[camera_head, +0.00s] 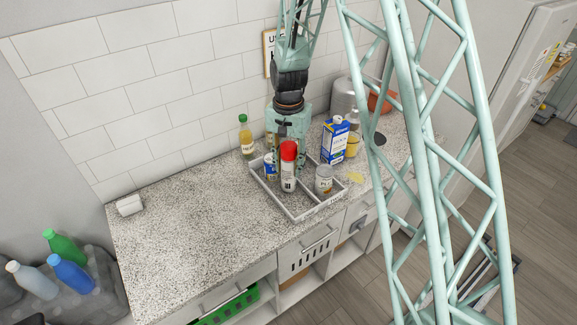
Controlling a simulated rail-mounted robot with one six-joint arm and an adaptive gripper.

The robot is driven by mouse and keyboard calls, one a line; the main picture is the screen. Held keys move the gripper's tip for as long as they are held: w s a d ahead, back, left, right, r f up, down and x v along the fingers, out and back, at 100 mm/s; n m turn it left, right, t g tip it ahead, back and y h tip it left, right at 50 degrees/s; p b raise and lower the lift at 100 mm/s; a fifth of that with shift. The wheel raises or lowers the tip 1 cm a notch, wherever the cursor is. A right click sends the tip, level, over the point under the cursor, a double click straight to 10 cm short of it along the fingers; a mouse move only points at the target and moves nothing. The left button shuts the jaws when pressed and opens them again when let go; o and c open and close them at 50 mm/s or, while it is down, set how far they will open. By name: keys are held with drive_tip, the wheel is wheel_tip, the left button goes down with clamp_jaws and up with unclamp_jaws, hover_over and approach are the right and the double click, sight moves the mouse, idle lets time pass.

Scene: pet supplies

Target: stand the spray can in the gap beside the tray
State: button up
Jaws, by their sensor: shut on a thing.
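The spray can (288,178), white with a red cap, is upright at the tray, in front of my gripper from this camera. My gripper (289,160) points down and is shut on the can; the can hides most of the fingers. The light grey divided tray (318,211) sits on the speckled counter. A jar with a grey lid (324,180) is at its right side and a blue container (270,167) at its back left. I cannot tell whether the can's base touches anything. The gap is not clearly visible.
A bottle with a green cap (246,137) stands behind the tray at left. A blue and white carton (334,141) and a yellow container (352,145) stand behind right. A white roll (129,205) lies far left. The counter (195,220) between is clear.

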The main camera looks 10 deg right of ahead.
sight(289, 145)
drive_tip(key=shift+f, duration=0.15)
drive_tip(key=o, duration=0.7)
drive_tip(key=shift+r, duration=0.2)
wheel_tip(289, 145, up, 11)
drive_tip(key=shift+r, duration=0.45)
idle(0.9)
